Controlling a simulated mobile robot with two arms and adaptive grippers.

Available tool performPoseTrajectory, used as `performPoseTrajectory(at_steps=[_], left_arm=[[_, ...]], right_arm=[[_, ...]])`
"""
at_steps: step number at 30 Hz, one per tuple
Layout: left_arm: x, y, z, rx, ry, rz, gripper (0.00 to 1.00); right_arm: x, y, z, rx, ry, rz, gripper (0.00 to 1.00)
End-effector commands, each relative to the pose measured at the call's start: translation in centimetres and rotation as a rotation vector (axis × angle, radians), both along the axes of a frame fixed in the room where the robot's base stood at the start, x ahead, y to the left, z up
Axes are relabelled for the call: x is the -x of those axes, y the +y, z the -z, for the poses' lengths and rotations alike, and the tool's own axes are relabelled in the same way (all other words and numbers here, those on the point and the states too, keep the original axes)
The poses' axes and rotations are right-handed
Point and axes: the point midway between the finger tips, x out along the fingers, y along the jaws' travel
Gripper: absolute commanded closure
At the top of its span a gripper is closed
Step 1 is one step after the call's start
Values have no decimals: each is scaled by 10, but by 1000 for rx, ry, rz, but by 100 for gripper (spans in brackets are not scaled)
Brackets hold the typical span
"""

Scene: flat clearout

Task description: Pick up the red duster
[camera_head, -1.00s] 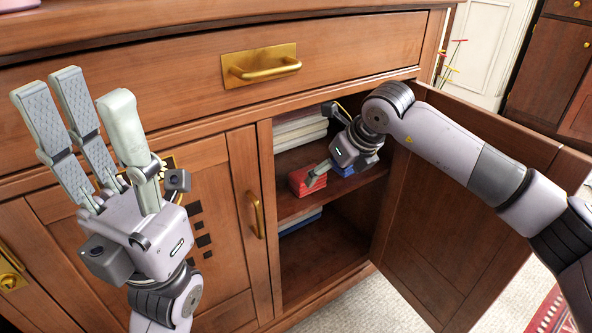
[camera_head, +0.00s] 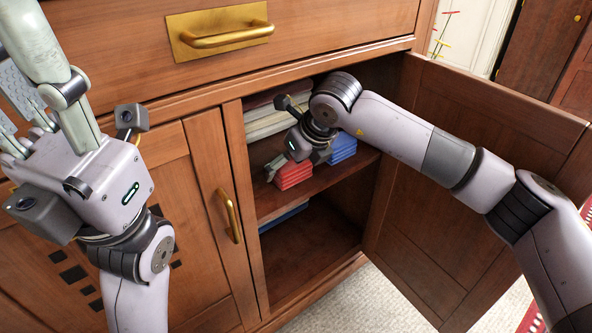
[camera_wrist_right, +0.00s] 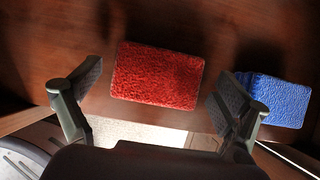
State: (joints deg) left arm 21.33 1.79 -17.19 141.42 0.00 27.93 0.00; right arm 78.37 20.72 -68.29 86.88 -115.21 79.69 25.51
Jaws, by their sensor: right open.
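The red duster (camera_head: 294,173) lies on the cabinet's middle shelf, like a small folded stack. In the right wrist view the red duster (camera_wrist_right: 157,76) is a fuzzy red rectangle between and beyond the spread fingers. My right gripper (camera_wrist_right: 160,98) is open and empty, with one finger on each side of it in that view. In the head view my right gripper (camera_head: 283,163) is inside the cabinet at the duster and partly covers it; contact cannot be told. My left gripper (camera_head: 22,72) is open and empty in front of the cabinet, its fingertips partly cut off.
A blue folded cloth (camera_head: 342,149) lies right of the red duster, near my right finger. A pale stack (camera_head: 268,122) stands behind on the same shelf. The lower shelf holds a blue item (camera_head: 283,217). The open door (camera_head: 450,190) stands at the right, below my right arm.

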Motion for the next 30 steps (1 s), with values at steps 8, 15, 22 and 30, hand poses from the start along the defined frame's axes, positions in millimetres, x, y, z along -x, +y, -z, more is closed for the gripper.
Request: performPoseTrajectory(at_steps=[8,15,22,30], left_arm=[[7,0,-3,-1,-24,-1,60],[6,0,-3,-1,-24,-1,60],[7,-1,-3,-2,-25,-1,60],[7,-1,-3,-2,-26,0,60]], right_arm=[[3,7,10,-1,-2,0,6],[3,6,10,-1,-1,1,14],[3,6,10,-1,-1,1,29],[3,6,10,-1,-1,1,47]])
